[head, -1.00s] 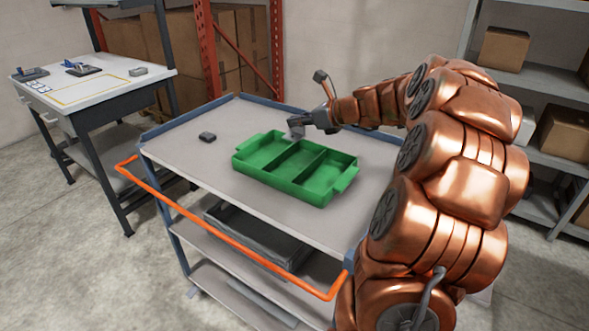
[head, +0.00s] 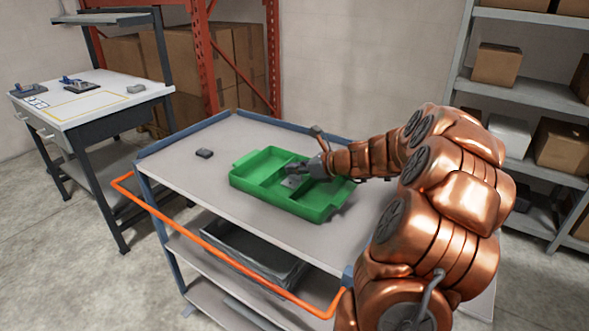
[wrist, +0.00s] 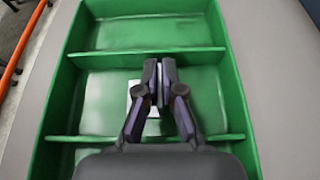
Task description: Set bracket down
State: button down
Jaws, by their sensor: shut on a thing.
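The bracket (head: 292,181) is a small light grey piece. My gripper (head: 296,169) is shut on it, over the middle of the green tray (head: 247,188). In the wrist view the fingertips (wrist: 160,65) are close together over the tray's middle compartment. Parts of the bracket (wrist: 134,98) show beside and between the fingers, and the rest is hidden by them. I cannot tell whether the bracket touches the tray floor. The middle compartment looks otherwise empty, as does the far compartment (wrist: 148,34). The near one is partly hidden by my gripper.
The tray stands on a grey cart (head: 190,172) with an orange handle (head: 190,241). A small dark block (head: 204,153) lies left of the tray. A workbench (head: 103,98) stands at the left and shelving (head: 533,92) at the right. The cart top around the tray is mostly clear.

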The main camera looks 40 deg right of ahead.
jog(key=c, duration=1.3)
grip_release()
jog(key=shift+f, duration=0.1)
